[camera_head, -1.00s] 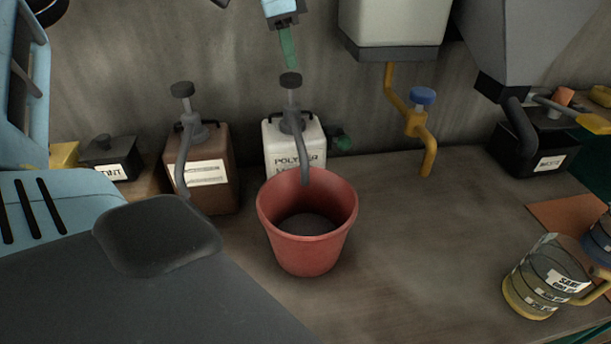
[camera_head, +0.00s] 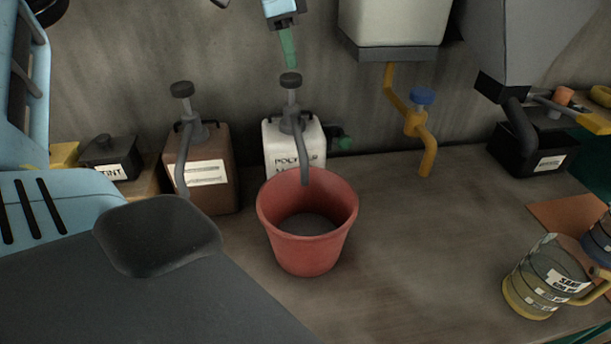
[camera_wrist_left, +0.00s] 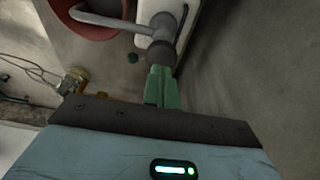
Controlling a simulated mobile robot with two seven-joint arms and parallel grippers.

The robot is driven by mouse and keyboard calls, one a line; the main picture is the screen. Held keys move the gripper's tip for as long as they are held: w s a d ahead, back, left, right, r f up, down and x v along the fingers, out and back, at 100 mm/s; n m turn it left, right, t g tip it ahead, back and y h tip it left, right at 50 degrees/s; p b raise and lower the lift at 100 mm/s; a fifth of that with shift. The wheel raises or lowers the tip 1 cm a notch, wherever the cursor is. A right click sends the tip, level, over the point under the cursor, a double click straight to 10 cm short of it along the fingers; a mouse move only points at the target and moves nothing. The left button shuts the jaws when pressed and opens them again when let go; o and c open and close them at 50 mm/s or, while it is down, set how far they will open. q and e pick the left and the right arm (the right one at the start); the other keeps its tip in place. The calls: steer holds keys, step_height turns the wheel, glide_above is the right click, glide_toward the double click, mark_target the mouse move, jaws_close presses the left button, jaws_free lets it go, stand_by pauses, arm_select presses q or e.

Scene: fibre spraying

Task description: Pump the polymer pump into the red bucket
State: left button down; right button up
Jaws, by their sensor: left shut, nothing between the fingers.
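The polymer pump is a white jug (camera_head: 282,135) with a dark grey pump head (camera_head: 290,80) and a bent spout, against the back wall. The spout's end reaches over the rim of the red bucket (camera_head: 306,246), which stands upright on the table. My left gripper (camera_head: 288,50) has green fingers pointing down, shut and empty, just above the pump head with a small gap. In the left wrist view the shut fingers (camera_wrist_left: 162,88) are near the pump head (camera_wrist_left: 160,53); the bucket (camera_wrist_left: 78,22) is partly cut off. My right gripper is not in view.
A brown jug (camera_head: 212,172) with a similar pump stands left of the polymer jug. A hanging white tank with a yellow pipe (camera_head: 428,152) and blue knob is to the right. A black waste box (camera_head: 518,160) and a sand mug (camera_head: 535,290) are farther right.

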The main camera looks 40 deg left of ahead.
mark_target(289, 76)
arm_select(q)
steer(key=shift+f, duration=0.2)
